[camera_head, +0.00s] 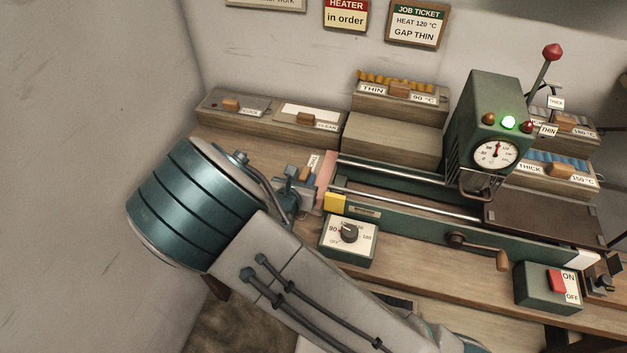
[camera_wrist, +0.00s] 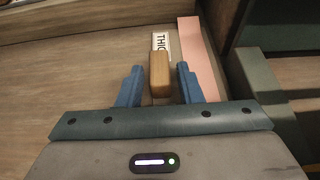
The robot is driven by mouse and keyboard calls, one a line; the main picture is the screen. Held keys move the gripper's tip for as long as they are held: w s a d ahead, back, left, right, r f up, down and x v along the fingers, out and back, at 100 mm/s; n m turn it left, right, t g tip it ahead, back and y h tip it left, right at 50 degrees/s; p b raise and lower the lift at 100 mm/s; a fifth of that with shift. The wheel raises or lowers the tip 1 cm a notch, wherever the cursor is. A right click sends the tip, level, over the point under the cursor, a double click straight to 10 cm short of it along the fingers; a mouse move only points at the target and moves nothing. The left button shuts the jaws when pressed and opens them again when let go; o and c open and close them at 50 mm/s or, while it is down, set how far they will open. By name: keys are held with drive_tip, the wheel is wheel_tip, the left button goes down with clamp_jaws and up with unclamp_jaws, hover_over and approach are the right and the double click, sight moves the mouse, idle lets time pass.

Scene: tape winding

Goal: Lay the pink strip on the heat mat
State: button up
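The pink strip (camera_head: 327,180) lies flat at the left end of the machine rails, and it also shows in the wrist view (camera_wrist: 201,62), to the right of my gripper. My gripper (camera_wrist: 160,78) is open, its blue fingers on either side of a tan block (camera_wrist: 160,75), with small gaps visible. The block sits by a white label reading "THIC", partly hidden. In the head view my gripper (camera_head: 300,188) is low over the bench left of the strip. A dark flat plate (camera_head: 535,218) lies right of the green press; I cannot tell if it is the heat mat.
The green press (camera_head: 488,130) with gauge and lit green lamp stands over the rails (camera_head: 410,172). Boxes with tan handles line the back. A dial box (camera_head: 348,240) and a red switch box (camera_head: 548,287) sit in front. Bare bench (camera_wrist: 60,75) lies left of the tan block.

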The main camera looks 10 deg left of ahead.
clamp_jaws()
drive_tip(key=shift+s+a+r, duration=0.1)
drive_tip(key=shift+r, duration=0.05)
